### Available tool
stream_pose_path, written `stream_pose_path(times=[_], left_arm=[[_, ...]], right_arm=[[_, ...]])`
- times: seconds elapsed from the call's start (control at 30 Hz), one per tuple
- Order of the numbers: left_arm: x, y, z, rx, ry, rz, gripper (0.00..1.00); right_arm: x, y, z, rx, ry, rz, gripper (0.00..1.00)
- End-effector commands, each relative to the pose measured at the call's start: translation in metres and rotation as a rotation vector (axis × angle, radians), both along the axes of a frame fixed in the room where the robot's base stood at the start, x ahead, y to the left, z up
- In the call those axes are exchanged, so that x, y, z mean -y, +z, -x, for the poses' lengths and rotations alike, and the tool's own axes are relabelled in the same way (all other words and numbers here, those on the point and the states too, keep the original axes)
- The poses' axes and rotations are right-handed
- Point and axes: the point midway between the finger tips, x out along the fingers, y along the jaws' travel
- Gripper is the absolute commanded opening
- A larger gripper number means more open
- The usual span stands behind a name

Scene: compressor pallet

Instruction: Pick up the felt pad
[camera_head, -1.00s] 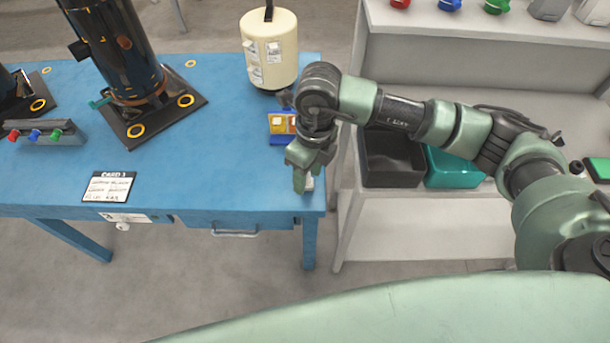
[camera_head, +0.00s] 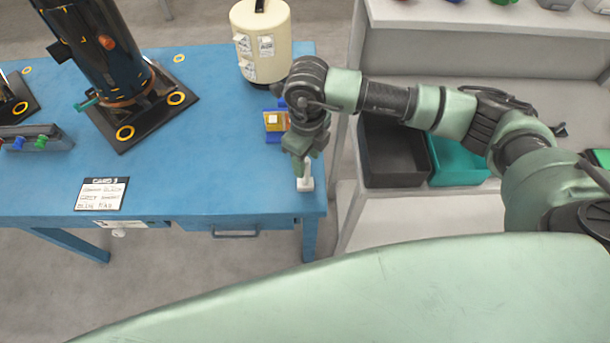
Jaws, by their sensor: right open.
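My right gripper (camera_head: 301,168) is open and points down over the right front corner of the blue table (camera_head: 185,205). A small white block-like piece (camera_head: 306,184) stands on the table just below and beside its fingertips; I cannot tell whether they touch. A small blue tray (camera_head: 272,138) with a yellow piece (camera_head: 276,121) in it lies just behind the gripper, partly hidden by my wrist. I cannot tell for sure which piece is the felt pad. My left gripper is not in view.
A cream canister (camera_head: 264,50) stands at the table's back right. A black cylinder (camera_head: 95,45) on a base plate stands at the left. A card (camera_head: 101,194) lies near the front edge. Black (camera_head: 392,160) and teal (camera_head: 455,160) bins sit on the shelf at right.

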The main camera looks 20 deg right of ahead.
Motion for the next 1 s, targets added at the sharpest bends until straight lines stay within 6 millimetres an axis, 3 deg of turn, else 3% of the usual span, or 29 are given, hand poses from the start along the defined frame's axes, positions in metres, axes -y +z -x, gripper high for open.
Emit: stream_pose_path(times=[0.3,0.57,0.73,1.0], left_arm=[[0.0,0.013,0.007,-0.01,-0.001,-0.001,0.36],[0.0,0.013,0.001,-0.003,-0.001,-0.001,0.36],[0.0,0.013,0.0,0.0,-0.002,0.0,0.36],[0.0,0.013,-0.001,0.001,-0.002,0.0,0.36]], right_arm=[[-0.003,-0.041,-0.001,0.0,0.0,0.0,0.46],[-0.003,-0.045,-0.001,0.001,0.001,0.0,0.46],[-0.003,-0.044,-0.001,0.001,0.001,0.0,0.02],[-0.003,-0.044,-0.002,0.001,0.0,0.0,0.0]])
